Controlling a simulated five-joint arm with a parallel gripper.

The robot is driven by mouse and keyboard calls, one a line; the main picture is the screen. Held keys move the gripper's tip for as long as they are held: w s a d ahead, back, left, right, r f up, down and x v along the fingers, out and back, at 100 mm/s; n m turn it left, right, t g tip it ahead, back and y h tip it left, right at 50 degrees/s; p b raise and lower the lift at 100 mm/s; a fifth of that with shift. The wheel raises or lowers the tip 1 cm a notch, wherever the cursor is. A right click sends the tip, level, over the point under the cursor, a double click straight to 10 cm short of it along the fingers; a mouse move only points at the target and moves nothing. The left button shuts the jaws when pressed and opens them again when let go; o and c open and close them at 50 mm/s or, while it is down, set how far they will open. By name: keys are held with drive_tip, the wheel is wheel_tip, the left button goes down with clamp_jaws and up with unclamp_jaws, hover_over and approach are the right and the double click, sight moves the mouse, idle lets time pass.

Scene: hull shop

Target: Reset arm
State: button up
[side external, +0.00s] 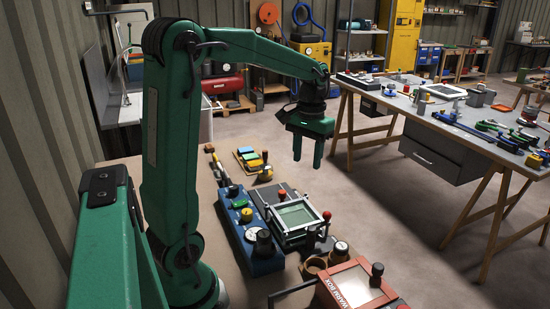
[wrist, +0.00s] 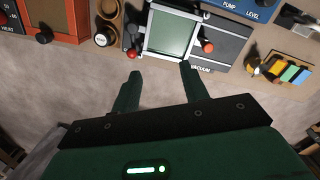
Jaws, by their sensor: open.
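My green gripper (side external: 309,150) hangs from my raised arm, fingers pointing down, in the side external view. It is above and beyond the bench edge, apart from everything. In the wrist view the two fingers of my gripper (wrist: 160,85) are spread with nothing between them. Beyond the fingertips lies the vacuum unit with a pale green screen (wrist: 170,34) in a metal frame, which also shows in the side external view (side external: 297,215).
On the bench are a blue pump box (side external: 250,240), a red warm box (side external: 355,288), round holders (side external: 315,267) and a tray of coloured blocks (side external: 252,158). A second table (side external: 440,120) with tools stands at the right. Bare floor (side external: 380,200) lies between.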

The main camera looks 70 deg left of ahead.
drive_tip(key=s+d+r+m+t, duration=0.2)
drive_tip(key=s+d+m+t, duration=0.3)
drive_tip(key=s+d, duration=0.7)
drive_tip(key=shift+s+d+t, duration=0.15)
drive_tip(key=shift+d+t, duration=0.35)
drive_tip(key=shift+d, duration=0.9)
